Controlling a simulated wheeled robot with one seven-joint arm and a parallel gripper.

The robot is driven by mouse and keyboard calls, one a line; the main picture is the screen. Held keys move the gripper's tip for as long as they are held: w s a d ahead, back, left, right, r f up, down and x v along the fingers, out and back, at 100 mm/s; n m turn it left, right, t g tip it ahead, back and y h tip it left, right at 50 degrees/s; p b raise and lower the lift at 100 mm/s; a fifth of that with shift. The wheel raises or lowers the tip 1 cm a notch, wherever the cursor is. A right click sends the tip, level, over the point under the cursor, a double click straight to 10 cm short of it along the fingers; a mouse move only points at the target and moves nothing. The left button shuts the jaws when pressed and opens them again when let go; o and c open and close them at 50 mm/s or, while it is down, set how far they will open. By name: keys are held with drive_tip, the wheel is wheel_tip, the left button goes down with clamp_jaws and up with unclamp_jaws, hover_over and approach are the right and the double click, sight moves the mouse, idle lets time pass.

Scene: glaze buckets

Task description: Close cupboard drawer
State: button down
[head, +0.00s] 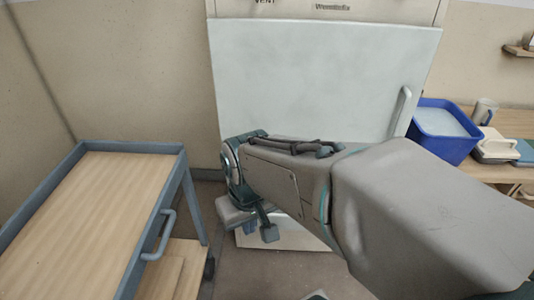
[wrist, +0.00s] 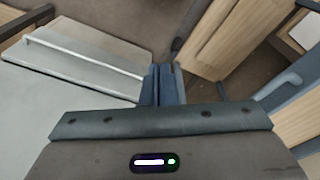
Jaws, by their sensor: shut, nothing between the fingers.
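The tall pale cupboard (head: 310,80) stands straight ahead, its big upper door flat and shut-looking. Low under my arm in the head view, a pale front (head: 290,238) shows, which seems to be the drawer; my arm hides much of it. In the wrist view a pale grey panel with a long bar handle (wrist: 85,58), likely the drawer front, lies to the left of my fingers. My gripper (wrist: 162,75) is shut and empty, its fingertips close to the right end of that bar. I cannot tell whether they touch, or how far the drawer stands out.
A blue-framed trolley with a wooden top (head: 90,200) stands at the left, its handle facing the cupboard side. A wooden table at the right holds a blue bucket (head: 443,130) and several other items. A strip of bare floor lies between trolley and cupboard.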

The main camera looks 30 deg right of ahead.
drive_tip(key=d+f+n+g+h+b, duration=0.75)
drive_tip(key=d+f+n+h, duration=0.25)
drive_tip(key=d+f+n, duration=0.55)
drive_tip(key=w+d+f+n+t+h+b, duration=0.3)
drive_tip(key=w+d+f+n+t+h, duration=0.15)
drive_tip(key=f+n, duration=0.5)
drive_tip(key=w+d+f+n+t+h+b, duration=0.35)
drive_tip(key=w+f+n+t, duration=0.2)
drive_tip(key=n, duration=0.75)
drive_tip(key=shift+n, duration=0.3)
drive_tip(key=w+d+b, duration=0.1)
drive_tip(key=d, duration=0.2)
drive_tip(key=w+d+b, duration=0.2)
drive_tip(key=d, duration=0.2)
drive_tip(key=w+d+b, duration=0.2)
drive_tip(key=d, duration=0.1)
drive_tip(key=shift+w+d+f, duration=0.2)
drive_tip(key=shift+d+f, duration=0.05)
drive_tip(key=shift+f, duration=0.05)
drive_tip(key=shift+w+d+r, duration=0.1)
drive_tip(key=shift+w+d, duration=0.1)
drive_tip(key=shift+w, duration=0.2)
